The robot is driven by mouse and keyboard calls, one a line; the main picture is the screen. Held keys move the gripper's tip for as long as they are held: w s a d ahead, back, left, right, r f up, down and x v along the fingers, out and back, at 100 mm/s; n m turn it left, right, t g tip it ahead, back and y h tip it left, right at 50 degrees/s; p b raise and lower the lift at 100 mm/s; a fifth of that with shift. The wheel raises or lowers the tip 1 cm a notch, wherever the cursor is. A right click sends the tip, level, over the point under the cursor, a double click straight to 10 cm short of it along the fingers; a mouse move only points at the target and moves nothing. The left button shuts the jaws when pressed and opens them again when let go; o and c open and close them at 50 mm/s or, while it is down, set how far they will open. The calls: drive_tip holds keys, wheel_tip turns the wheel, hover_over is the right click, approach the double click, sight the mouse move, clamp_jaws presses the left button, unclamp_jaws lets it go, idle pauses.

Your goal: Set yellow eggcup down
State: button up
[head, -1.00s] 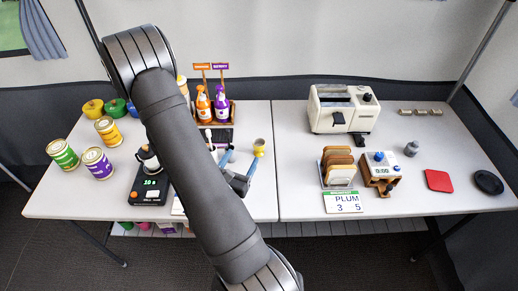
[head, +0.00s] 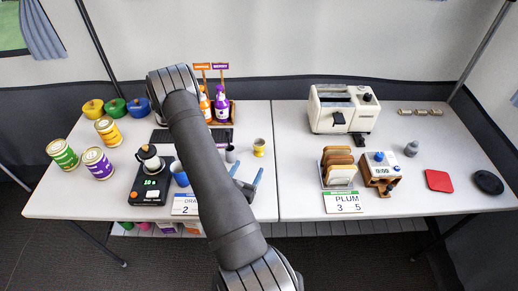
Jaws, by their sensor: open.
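The yellow eggcup (head: 259,147) stands upright on the left white table, near the seam with the right table. My gripper (head: 245,173) is open and empty, its two blue fingers just in front of the eggcup and apart from it. A small grey cup (head: 231,155) stands to the left of the eggcup. My arm covers part of the table left of the gripper.
A blue mug (head: 181,176) and a black scale (head: 149,186) with a pot on it stand left of my arm. The bottle rack (head: 232,112) is behind. A toast rack (head: 338,172) and a toaster (head: 342,108) are on the right table. The table right of the eggcup is clear.

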sight(257, 148)
drive_tip(key=x, duration=0.7)
drive_tip(key=shift+w+d, duration=0.1)
drive_tip(key=shift+w, duration=0.2)
drive_tip(key=shift+a+x, duration=0.2)
drive_tip(key=shift+x, duration=1.2)
drive_tip(key=shift+a+x, duration=0.2)
drive_tip(key=shift+x, duration=1.2)
drive_tip(key=shift+w+r, duration=0.1)
drive_tip(key=c, duration=1.1)
